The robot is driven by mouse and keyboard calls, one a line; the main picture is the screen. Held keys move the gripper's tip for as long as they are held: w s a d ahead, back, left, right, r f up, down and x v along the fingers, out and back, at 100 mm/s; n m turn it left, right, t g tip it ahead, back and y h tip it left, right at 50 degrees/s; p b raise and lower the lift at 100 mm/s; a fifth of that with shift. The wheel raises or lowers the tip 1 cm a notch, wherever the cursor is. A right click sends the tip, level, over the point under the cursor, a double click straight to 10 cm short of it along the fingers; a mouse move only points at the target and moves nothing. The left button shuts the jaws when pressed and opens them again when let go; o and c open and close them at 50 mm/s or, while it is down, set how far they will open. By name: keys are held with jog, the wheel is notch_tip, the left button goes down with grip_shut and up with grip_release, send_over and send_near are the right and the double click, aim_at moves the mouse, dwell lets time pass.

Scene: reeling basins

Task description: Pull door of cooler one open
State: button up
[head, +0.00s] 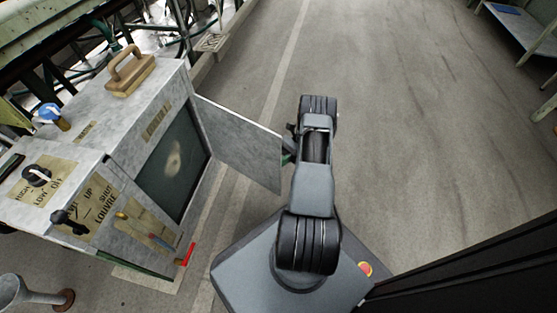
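A grey metal cabinet (148,118), which appears to be the cooler, stands at the left in the head view. Its grey door (243,143) is swung well open and sticks out to the right from the cabinet's far front edge. A dark opening or panel (175,165) with a pale round patch shows in the cabinet's front. My gripper (288,157) is at the door's free outer edge, mostly hidden by my arm. I cannot tell whether its fingers are open or shut, or whether they touch the door. Any handle there is hidden.
A wooden block with a handle (130,72) and a blue-topped valve (50,114) are on the cabinet top. A table (520,28) stands at the far right. The concrete floor (410,110) between is clear.

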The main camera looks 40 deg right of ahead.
aim_at(281, 154)
notch_tip(281, 154, up, 4)
jog(key=shift+f+p, duration=0.25)
jog(key=shift+p, duration=0.65)
jog(key=s+r+p, duration=0.1)
jog(key=r, duration=0.1)
jog(key=s+a+r+p, duration=0.1)
jog(key=s+r+p, duration=0.1)
jog(key=s+a+r+p, duration=0.1)
jog(key=r, duration=0.1)
jog(key=shift+s+a+r+p, duration=0.1)
jog(key=shift+s+r+p, duration=0.25)
jog(key=s+a+r+p, duration=0.2)
jog(key=s+a+p, duration=0.1)
jog(key=s, duration=0.5)
jog(key=shift+a+r, duration=0.4)
jog(key=shift+a, duration=0.05)
